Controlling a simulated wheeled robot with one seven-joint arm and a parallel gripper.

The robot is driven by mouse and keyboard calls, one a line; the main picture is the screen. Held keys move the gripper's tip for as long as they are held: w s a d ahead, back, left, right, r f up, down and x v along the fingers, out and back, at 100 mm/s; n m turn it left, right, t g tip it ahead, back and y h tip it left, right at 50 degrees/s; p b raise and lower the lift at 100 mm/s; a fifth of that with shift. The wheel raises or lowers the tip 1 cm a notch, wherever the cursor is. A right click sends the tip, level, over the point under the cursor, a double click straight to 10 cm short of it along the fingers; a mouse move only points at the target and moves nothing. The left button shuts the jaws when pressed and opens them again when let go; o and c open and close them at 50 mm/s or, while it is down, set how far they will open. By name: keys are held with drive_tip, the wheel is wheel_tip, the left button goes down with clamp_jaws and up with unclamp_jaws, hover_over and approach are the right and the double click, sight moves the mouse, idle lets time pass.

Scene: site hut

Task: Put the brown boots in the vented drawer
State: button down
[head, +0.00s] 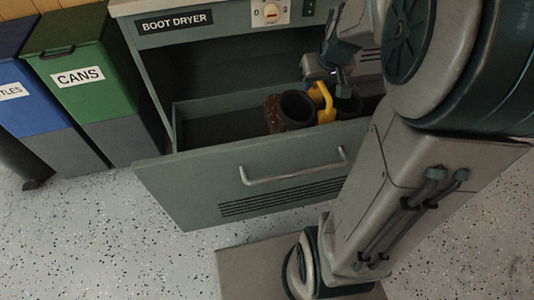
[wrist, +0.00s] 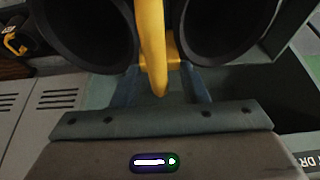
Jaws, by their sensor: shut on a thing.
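The brown boots (head: 273,114) show in the head view inside the open vented drawer (head: 190,178), right of its middle. They are joined by a yellow clip (head: 325,103). Their dark round openings rise above the drawer's front edge, and their soles are hidden, so I cannot tell whether they touch the drawer floor. My gripper (head: 338,84) is above the boots, shut on the yellow clip. In the wrist view the clip (wrist: 152,45) runs between my gripper's fingers (wrist: 165,85), with a boot opening (wrist: 85,30) on each side.
The drawer belongs to a grey-green cabinet labelled BOOT DRYER (head: 174,22). The drawer's left part is empty. A green CANS bin (head: 85,75) and a blue bin (head: 25,95) stand to the left. In the wrist view another yellow-clipped thing (wrist: 14,42) lies at far left, beside grey vented panels (wrist: 50,105).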

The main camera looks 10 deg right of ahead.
drive_tip(key=shift+f+b, duration=0.45)
drive_tip(key=shift+f, duration=0.25)
drive_tip(key=shift+w+a+f, duration=0.2)
drive_tip(key=shift+a+f, duration=0.1)
drive_tip(key=shift+f, duration=0.05)
drive_tip(key=b, duration=0.4)
hover_over(270, 113)
drive_tip(key=f, duration=0.6)
drive_tip(key=shift+s+f, duration=0.2)
drive_tip(key=shift+s, duration=0.1)
drive_tip(key=shift+f+b, duration=0.95)
drive_tip(key=shift+f, duration=1.05)
drive_tip(key=shift+f, duration=0.2)
drive_tip(key=c, duration=0.9)
unclamp_jaws()
drive_tip(key=shift+o, duration=0.2)
